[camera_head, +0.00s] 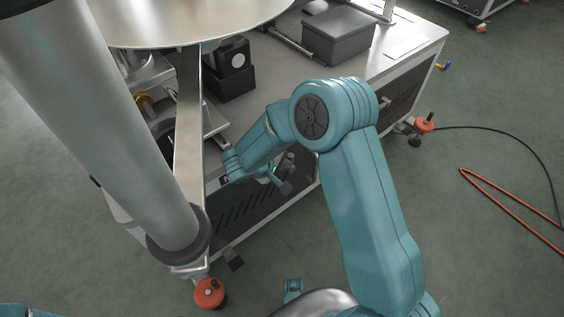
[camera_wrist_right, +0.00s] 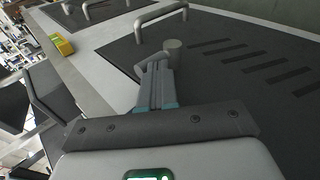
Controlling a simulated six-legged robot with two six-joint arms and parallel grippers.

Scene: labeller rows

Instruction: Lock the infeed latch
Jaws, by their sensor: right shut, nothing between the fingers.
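My right arm reaches across the head view to the side panel of the metal machine bench. My right gripper (camera_head: 274,178) is beside that panel, small and partly hidden by its own wrist. In the right wrist view my right gripper (camera_wrist_right: 155,82) has its fingers shut together with nothing between them. A grey round-ended knob (camera_wrist_right: 173,46) shows just beyond the fingertips; it may be part of the infeed latch, but I cannot tell its position. I cannot tell if the fingers touch it. My left gripper is not in view.
A dark panel with slots (camera_wrist_right: 245,60) and a bar handle (camera_wrist_right: 160,16) lie around the fingertips. A large grey column (camera_head: 110,130) and a round metal disc (camera_head: 190,20) stand at left. A grey box (camera_head: 338,38) sits on the bench. Open floor lies at right, with an orange cable (camera_head: 505,205).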

